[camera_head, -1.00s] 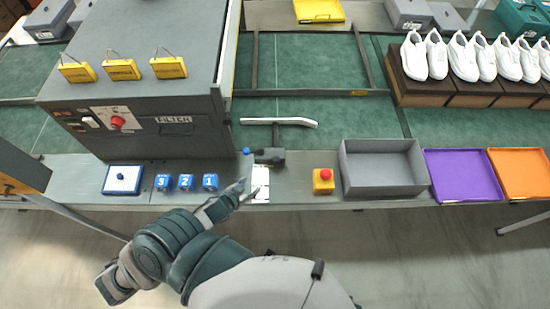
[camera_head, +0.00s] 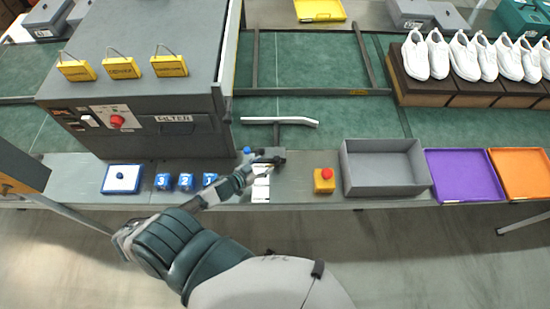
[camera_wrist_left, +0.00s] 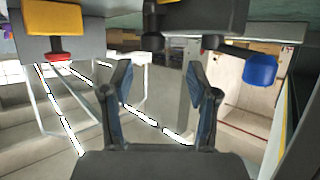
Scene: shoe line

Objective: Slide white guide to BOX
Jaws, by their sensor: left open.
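The white guide (camera_head: 279,121) is a slightly bent white bar over the green belt. It joins a dark mount (camera_head: 270,155) on the grey ledge. A small blue knob (camera_head: 246,151) sticks out at the mount's left; it also shows at the upper right in the left wrist view (camera_wrist_left: 260,70). A white label plate (camera_head: 261,188) lies below the mount; I cannot read its words. My right gripper is out of view.
A grey filter machine (camera_head: 140,100) stands left, with blue numbered blocks (camera_head: 186,181) before it. A yellow block with a red button (camera_head: 324,180), a grey bin (camera_head: 385,168), a purple tray (camera_head: 463,175) and an orange tray (camera_head: 520,172) lie right. White shoes (camera_head: 464,55) stand behind.

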